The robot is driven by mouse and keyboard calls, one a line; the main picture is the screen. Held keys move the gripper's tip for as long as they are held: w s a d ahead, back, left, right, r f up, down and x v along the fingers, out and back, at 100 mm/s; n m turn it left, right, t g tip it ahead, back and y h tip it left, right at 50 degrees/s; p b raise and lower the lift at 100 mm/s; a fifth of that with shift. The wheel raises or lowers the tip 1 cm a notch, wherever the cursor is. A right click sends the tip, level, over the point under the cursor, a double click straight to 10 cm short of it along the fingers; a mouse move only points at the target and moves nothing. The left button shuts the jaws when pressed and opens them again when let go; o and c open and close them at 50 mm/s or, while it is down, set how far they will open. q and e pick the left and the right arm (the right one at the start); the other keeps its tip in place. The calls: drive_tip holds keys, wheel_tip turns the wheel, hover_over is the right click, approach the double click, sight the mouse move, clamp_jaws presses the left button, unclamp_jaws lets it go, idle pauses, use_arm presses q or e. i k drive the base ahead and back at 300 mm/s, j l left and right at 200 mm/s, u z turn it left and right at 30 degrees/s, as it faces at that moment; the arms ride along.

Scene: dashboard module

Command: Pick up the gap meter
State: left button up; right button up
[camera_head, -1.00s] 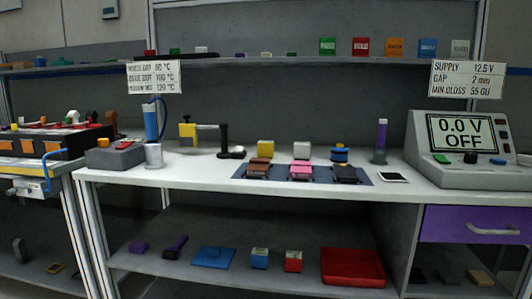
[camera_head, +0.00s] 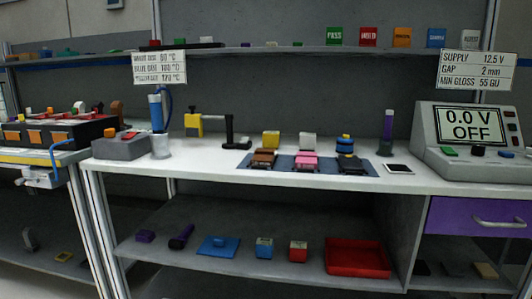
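No object in view is clearly marked as the gap meter. Two small boxes with pale label faces stand on the lower shelf, a blue box (camera_head: 264,248) and a red box (camera_head: 298,251); their lettering is too small to read. A sign (camera_head: 478,70) at the upper right reads supply 12.5 V, gap 2 mm, min gloss 55 GU. Neither of my grippers is in view.
The white bench (camera_head: 215,165) carries a blue-grey mat (camera_head: 244,163) with small blocks, a yellow-and-black stand (camera_head: 193,124) and a grey console (camera_head: 434,130) reading 0.0 V OFF. A red tray (camera_head: 357,270) and blue plate (camera_head: 218,249) lie on the lower shelf.

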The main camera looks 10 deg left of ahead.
sight(270, 140)
drive_tip(key=i+u, duration=0.2)
drive_tip(key=u, duration=0.25)
drive_tip(key=i+u, duration=0.15)
drive_tip(key=u, duration=0.3)
